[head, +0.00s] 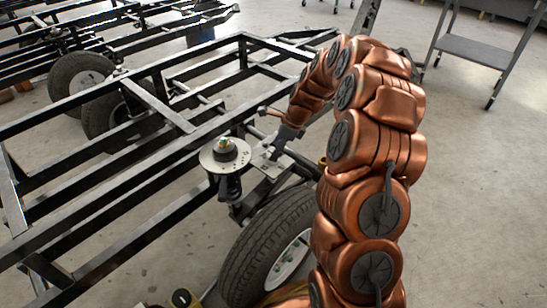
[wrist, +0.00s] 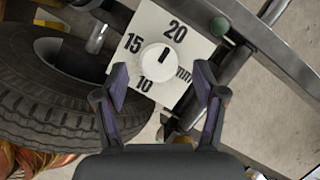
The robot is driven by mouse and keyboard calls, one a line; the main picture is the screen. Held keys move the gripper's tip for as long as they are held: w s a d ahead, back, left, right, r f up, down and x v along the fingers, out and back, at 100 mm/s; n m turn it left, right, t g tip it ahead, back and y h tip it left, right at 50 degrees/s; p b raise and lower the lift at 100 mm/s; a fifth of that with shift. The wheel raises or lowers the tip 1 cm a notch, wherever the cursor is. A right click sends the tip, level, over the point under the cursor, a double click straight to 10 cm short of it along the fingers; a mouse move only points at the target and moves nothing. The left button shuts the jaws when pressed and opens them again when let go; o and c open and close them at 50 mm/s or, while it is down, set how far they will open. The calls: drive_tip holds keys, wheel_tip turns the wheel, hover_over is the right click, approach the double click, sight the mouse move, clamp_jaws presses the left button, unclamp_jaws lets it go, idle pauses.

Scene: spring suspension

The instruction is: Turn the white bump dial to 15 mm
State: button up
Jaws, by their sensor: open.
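The white bump dial (wrist: 154,59) is a round knob on a square white plate (wrist: 187,52) marked 10, 15, 20 and mm. A short dark mark on the knob points up, roughly toward the 20. My gripper (wrist: 161,80) is open and empty, with one finger on each side of the dial's lower part in the picture. I cannot tell how far the fingertips are from the plate. In the head view my gripper (head: 282,140) is above the small plate beside the spring unit, and the dial face is too small to read there.
A spring unit with a round metal disc (head: 225,155) stands left of my gripper. A tyre (head: 258,250) lies below, also seen in the wrist view (wrist: 60,108). Black frame rails (head: 130,165) fill the left. A grey cart (head: 477,50) stands at the back right; floor is open around it.

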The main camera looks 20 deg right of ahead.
drive_tip(key=b+x, duration=0.1)
drive_tip(key=x, duration=0.2)
drive_tip(key=shift+f, duration=0.15)
drive_tip(key=c, duration=1.1)
